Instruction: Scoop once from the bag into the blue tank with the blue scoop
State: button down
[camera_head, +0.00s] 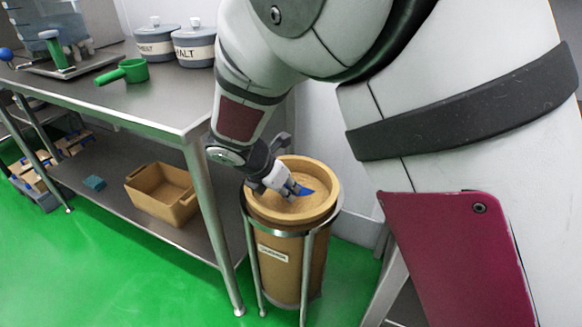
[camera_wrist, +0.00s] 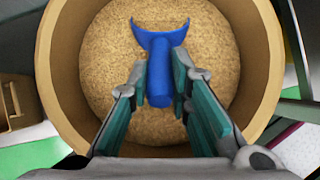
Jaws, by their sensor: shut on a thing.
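The blue scoop (camera_head: 305,190) is held by my gripper (camera_head: 281,184) inside the rim of the tan bag (camera_head: 287,262), which stands upright in a metal frame. In the wrist view, the scoop's curved bowl (camera_wrist: 160,36) lies over the grainy tan contents (camera_wrist: 215,55), and its handle sits between my gripper's fingers (camera_wrist: 162,78). I cannot tell how deep the scoop is or whether it holds any grains. A clear, bluish tank (camera_head: 52,14) stands on the table at the far left, partly cut off by the frame; I cannot tell if it is the blue tank.
The steel table (camera_head: 155,98) is left of the bag. A green scoop (camera_head: 124,72) and two lidded grey-and-white pots (camera_head: 193,46) are on it. An open tan box (camera_head: 162,193) sits on its lower shelf. Green floor is clear in front.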

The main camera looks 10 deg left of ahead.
jog(key=shift+r+p, duration=4.85)
jog(key=shift+r, duration=0.3)
jog(key=shift+b, duration=0.3)
jog(key=shift+b, duration=0.3)
jog(key=shift+r+t+h+b, duration=0.1)
jog(key=shift+t+h+b, duration=0.2)
jog(key=shift+t, duration=0.1)
notch_tip(320, 180, up, 5)
jog(key=t+h+b, duration=0.2)
jog(key=t+b, duration=0.1)
jog(key=t+h+b, duration=0.2)
jog(key=t+b, duration=0.1)
jog(key=b, duration=0.1)
jog(key=shift+d, duration=0.1)
